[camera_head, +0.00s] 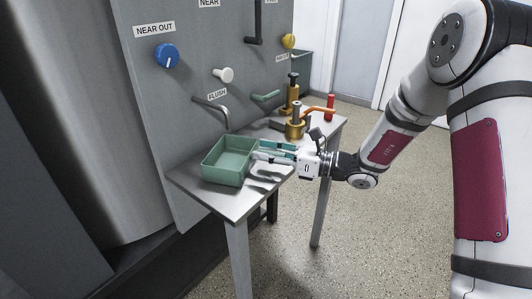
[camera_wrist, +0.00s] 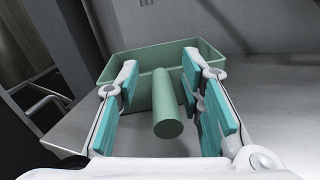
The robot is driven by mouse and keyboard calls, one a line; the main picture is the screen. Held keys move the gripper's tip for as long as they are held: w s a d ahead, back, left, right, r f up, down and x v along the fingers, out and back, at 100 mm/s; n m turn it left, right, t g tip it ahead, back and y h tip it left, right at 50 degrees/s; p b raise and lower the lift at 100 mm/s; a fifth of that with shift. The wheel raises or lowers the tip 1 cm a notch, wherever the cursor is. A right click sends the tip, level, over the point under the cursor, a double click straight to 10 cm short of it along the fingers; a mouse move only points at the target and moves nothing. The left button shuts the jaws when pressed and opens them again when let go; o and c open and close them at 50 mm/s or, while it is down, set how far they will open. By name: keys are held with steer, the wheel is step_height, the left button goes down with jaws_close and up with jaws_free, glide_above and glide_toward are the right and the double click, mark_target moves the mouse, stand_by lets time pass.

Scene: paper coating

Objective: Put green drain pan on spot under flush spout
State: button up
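The green drain pan (camera_head: 228,172) is an open rectangular tray at the front left of the metal table. It appears to rest upright on the tabletop. The flush spout (camera_head: 216,107) is a bent grey tube below the FLUSH label, and its end is just above and behind the pan's far rim. My gripper (camera_head: 262,151) reaches in from the right. In the wrist view, the pan (camera_wrist: 165,97) is ahead and its round green handle (camera_wrist: 168,125) points toward me. My gripper's teal-padded fingers (camera_wrist: 160,82) are open on either side of the handle, with visible gaps. The marked spot is not visible.
The grey panel (camera_head: 185,110) behind the table bears a blue knob (camera_head: 166,55), a white knob (camera_head: 223,75) and a yellow knob (camera_head: 289,41). Brass fittings (camera_head: 295,129) and a red item (camera_head: 329,107) stand farther back on the table (camera_head: 215,199), whose front left edge is bare.

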steer(key=p+v, duration=0.1)
steer(key=v, duration=1)
steer(key=shift+s+d, duration=0.15)
steer(key=shift+d, duration=0.2)
steer(key=s+a+r+n+g+h, duration=0.3)
steer(key=s+r+n+g, duration=0.15)
steer(key=s+n, duration=0.4)
steer(key=s+a+r+n+g+h, duration=0.25)
steer(key=s+r+n+g, duration=0.2)
steer(key=s, duration=0.65)
steer(key=s+d+n+t+h, duration=0.4)
steer(key=s+d+n+h, duration=0.6)
steer(key=s, duration=0.8)
steer(key=d+h, duration=0.1)
steer(key=d, duration=0.2)
steer(key=shift+d+n+h, duration=0.2)
steer(key=shift+n+h, duration=0.15)
steer(key=shift+n, duration=0.05)
steer(key=shift+w+r, duration=0.1)
steer(key=shift+r, duration=0.1)
step_height(320, 180, up, 19)
steer(key=t+p, duration=0.3)
steer(key=p, duration=1.4)
steer(key=shift+a+p, duration=0.15)
steer(key=shift+p, duration=0.25)
